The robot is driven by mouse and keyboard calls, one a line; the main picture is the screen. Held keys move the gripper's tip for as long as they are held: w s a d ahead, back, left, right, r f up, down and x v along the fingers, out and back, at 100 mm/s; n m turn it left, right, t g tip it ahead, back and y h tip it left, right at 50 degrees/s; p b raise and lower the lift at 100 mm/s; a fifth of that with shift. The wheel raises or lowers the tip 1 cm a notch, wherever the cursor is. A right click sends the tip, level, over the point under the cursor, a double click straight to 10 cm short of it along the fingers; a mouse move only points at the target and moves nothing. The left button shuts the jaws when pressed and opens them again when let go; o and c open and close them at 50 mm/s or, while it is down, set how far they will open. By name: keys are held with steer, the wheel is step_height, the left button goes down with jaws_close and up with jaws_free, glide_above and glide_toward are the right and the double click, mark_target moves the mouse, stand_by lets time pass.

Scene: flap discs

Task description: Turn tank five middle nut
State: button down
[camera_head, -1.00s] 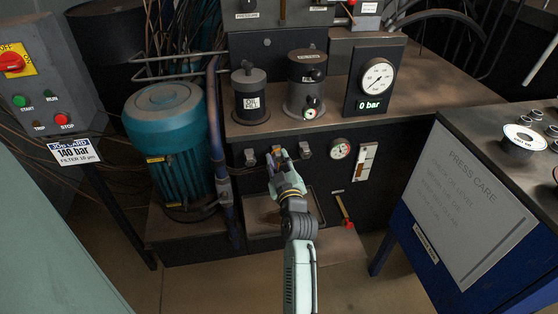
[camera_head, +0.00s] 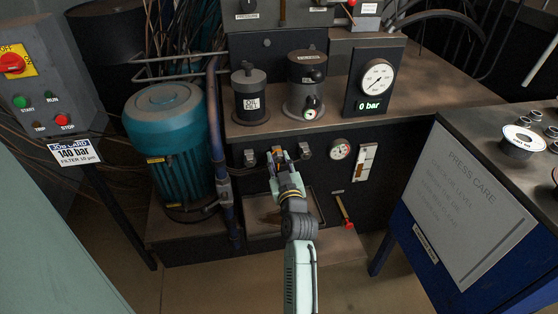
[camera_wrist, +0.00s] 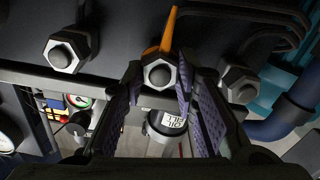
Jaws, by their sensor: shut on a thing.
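Three grey hex nuts stand in a row on the dark front of the tank. The middle nut (camera_wrist: 159,72) has an orange pointer (camera_wrist: 170,32) sticking out beside it. My gripper (camera_head: 279,156) reaches up to that middle nut, and in the wrist view its purple-padded fingers lie on both sides of it, shut on it. In the head view the fingers mostly hide the middle nut. The left nut (camera_head: 251,157) and the right nut (camera_head: 305,150) are free; in the wrist view, they show on the opposite sides (camera_wrist: 240,84) and (camera_wrist: 69,51).
A blue-green motor (camera_head: 168,145) and an upright pipe (camera_head: 218,150) stand left of the nuts. A small dial (camera_head: 340,149) is to their right. The large gauge (camera_head: 377,77) reads 0 bar.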

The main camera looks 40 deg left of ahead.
steer(key=m+p, duration=0.2)
steer(key=m, duration=0.4)
steer(key=shift+d+m, duration=0.1)
steer(key=shift+m, duration=0.2)
steer(key=m+p, duration=0.2)
steer(key=m, duration=0.3)
steer(key=shift+w+m, duration=0.1)
steer(key=shift+m, duration=0.3)
steer(key=shift+f, duration=0.1)
steer(key=c, duration=1.3)
jaws_free()
steer(key=v, duration=1.2)
